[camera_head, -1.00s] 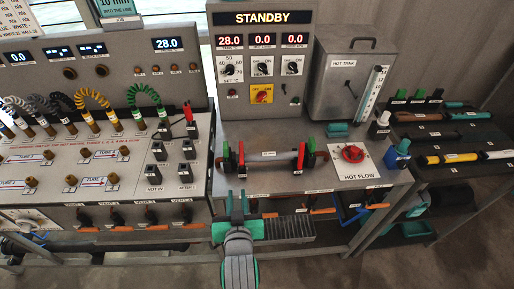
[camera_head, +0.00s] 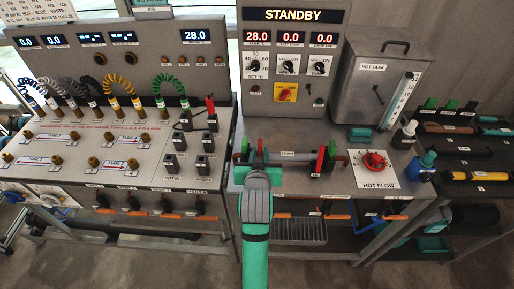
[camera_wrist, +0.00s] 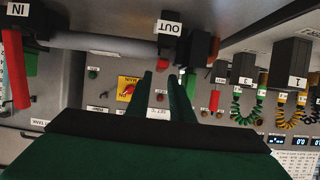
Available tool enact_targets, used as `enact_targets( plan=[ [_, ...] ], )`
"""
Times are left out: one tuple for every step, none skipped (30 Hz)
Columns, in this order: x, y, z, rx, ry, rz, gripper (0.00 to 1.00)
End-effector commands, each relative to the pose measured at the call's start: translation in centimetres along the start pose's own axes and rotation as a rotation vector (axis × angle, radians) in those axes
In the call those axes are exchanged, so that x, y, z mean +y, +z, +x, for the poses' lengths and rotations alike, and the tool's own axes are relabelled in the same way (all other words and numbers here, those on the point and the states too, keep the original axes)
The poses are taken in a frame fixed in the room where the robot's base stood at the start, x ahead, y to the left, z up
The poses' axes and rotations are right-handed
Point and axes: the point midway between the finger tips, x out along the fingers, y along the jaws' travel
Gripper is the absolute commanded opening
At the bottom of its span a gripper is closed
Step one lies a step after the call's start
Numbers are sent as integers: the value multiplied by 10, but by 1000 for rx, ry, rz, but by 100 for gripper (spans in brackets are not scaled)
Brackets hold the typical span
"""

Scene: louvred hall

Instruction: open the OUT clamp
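The OUT clamp shows upside down in the wrist view, with its dark block and white OUT label (camera_wrist: 170,27) at top centre. In the head view its green part (camera_head: 244,146) shows just beyond my gripper, and the rest is largely hidden. In the head view my gripper (camera_head: 258,172) covers the bench's left end.
A grey pipe (camera_head: 287,155) runs from the OUT clamp to the IN clamp (camera_head: 320,160), whose red handle (camera_wrist: 17,75) hangs clear. The red HOT FLOW knob (camera_head: 375,160) is right. The hot tank (camera_head: 375,85) stands behind. A hose panel (camera_head: 100,130) lies left.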

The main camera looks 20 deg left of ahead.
Motion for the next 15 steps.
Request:
enact_targets(
  plan=[
    [0,1,9,-2,0,0,20],
    [0,0,13,-1,0,0,20],
    [0,0,18,-1,0,0,20],
    [0,0,22,-1,0,0,20],
    [0,0,25,-1,0,0,20],
    [0,0,29,-1,0,0,20],
    [0,0,31,0,0,0,20],
    [0,0,33,0,0,0,20],
    [0,0,35,0,0,0,20],
    [0,0,36,-1,0,0,20],
    [0,0,37,-1,0,0,20],
    [0,0,38,-1,0,0,20],
    [0,0,39,-1,0,0,20],
    [0,0,39,-1,0,0,20],
    [0,0,39,0,0,0,20]
  ],
)
